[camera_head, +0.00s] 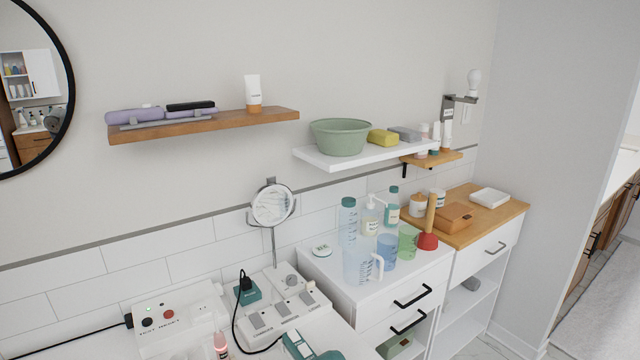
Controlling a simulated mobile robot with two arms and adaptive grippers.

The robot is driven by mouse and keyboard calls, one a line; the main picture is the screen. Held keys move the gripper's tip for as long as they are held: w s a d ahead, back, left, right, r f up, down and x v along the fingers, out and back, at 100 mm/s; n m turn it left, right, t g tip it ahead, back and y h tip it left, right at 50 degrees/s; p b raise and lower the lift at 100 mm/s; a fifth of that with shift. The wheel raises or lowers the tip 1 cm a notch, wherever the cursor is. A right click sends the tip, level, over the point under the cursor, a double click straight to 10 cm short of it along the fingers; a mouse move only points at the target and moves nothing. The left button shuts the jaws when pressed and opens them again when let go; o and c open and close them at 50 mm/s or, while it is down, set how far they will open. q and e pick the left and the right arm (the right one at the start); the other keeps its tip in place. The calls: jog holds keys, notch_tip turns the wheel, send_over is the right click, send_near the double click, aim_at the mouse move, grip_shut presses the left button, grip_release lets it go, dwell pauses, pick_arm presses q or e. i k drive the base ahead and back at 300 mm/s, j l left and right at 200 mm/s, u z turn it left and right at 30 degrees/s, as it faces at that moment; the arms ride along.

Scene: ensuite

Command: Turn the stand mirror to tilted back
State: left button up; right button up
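The stand mirror (273,205) is a small round mirror in a light frame on a thin upright stem, in the middle of the head view. Its face points roughly toward me and reflects a pale tiled pattern; its exact tilt is hard to tell. The stem (274,247) rises from behind a white switch panel (270,312); its foot is not clearly visible. Neither of my grippers shows in the head view.
A white cabinet (330,273) right of the mirror carries a clear pitcher (357,266), a tall bottle (348,220) and a red plunger (428,241). A wooden shelf (205,126) and a white shelf (365,153) project from the wall above. A black cable (235,325) runs beside the panel.

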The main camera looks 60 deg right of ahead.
aim_at(273, 203)
jog(key=z, duration=1.55)
jog(key=i+l+u, duration=0.1)
jog(key=l, duration=0.35)
jog(key=i+l+u, duration=0.15)
jog(key=l, duration=0.35)
jog(key=i+l+u, duration=0.1)
jog(key=l, duration=0.35)
jog(key=i, duration=0.05)
